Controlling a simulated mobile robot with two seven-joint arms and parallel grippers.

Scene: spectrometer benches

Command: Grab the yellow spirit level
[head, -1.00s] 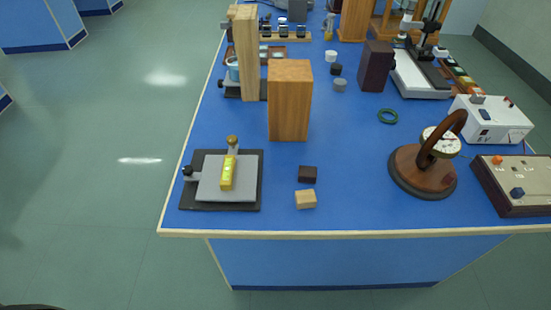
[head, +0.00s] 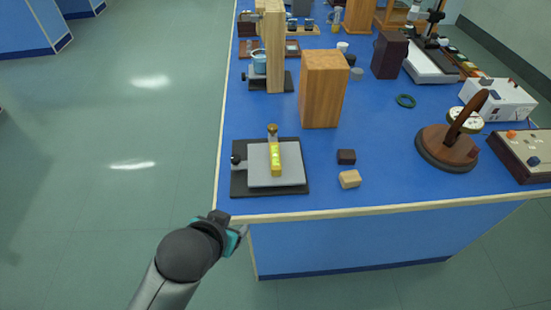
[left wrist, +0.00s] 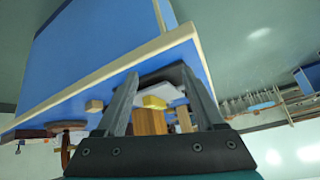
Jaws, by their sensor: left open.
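The yellow spirit level (head: 275,159) lies on a grey plate (head: 262,178) over a black base (head: 242,183), near the bench's front left corner. A brass knob (head: 272,130) stands just behind it. My left gripper (head: 241,232) is at the front left edge of the bench, in front of the level and apart from it. In the left wrist view the open fingers (left wrist: 160,92) frame the level (left wrist: 154,102) at a distance, with nothing between them. My right gripper is not in view.
A tall wooden block (head: 323,90) stands behind the level. A small dark block (head: 346,157) and a light wooden block (head: 350,179) lie to its right. A brown round stand (head: 446,150) is farther right. Blue bench top is clear around them.

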